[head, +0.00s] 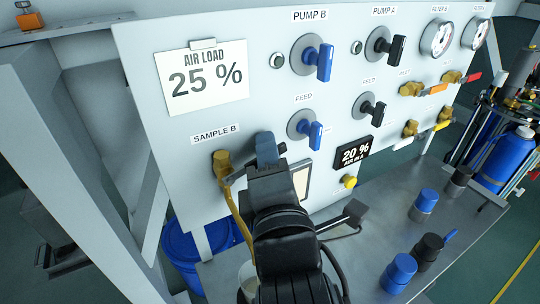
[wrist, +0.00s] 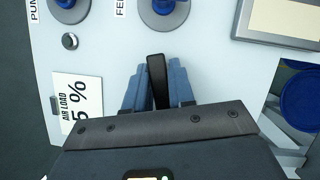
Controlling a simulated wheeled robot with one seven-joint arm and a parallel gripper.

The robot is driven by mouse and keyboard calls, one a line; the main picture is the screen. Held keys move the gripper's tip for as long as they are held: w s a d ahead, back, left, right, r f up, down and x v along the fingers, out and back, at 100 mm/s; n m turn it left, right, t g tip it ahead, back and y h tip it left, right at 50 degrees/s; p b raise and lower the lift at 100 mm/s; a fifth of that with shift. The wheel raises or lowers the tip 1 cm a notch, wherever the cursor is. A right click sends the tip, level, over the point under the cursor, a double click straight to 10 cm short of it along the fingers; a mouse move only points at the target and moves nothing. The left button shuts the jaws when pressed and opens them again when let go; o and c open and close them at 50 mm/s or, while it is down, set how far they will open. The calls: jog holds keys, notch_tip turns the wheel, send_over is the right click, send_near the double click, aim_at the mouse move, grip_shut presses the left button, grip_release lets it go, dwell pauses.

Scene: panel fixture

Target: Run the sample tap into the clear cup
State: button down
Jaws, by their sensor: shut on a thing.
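The brass sample tap (head: 222,163) sits on the white panel under the SAMPLE B label, with a thin brass spout pipe (head: 237,210) running down from it. My gripper (head: 267,150) is just right of the tap body in the head view. In the wrist view its blue fingers (wrist: 158,88) are shut on a black lever handle (wrist: 157,75), which looks like the tap's lever. A pale, see-through rounded thing (head: 244,277) on the bench below the pipe may be the clear cup; my arm hides much of it. No flow can be made out.
A blue bucket (head: 183,245) stands low at the left, by the bench edge. Blue FEED (head: 308,129) and PUMP B (head: 316,58) knobs are right of my gripper. Blue-capped jars (head: 398,270) and a black-capped jar (head: 428,248) stand on the steel bench (head: 375,215) at right.

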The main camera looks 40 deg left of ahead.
jog(key=c, duration=1)
grip_release()
jog(key=shift+c, duration=0.2)
jog(key=b+v, duration=0.1)
jog(key=v, duration=0.6)
jog(key=shift+s+d, duration=0.3)
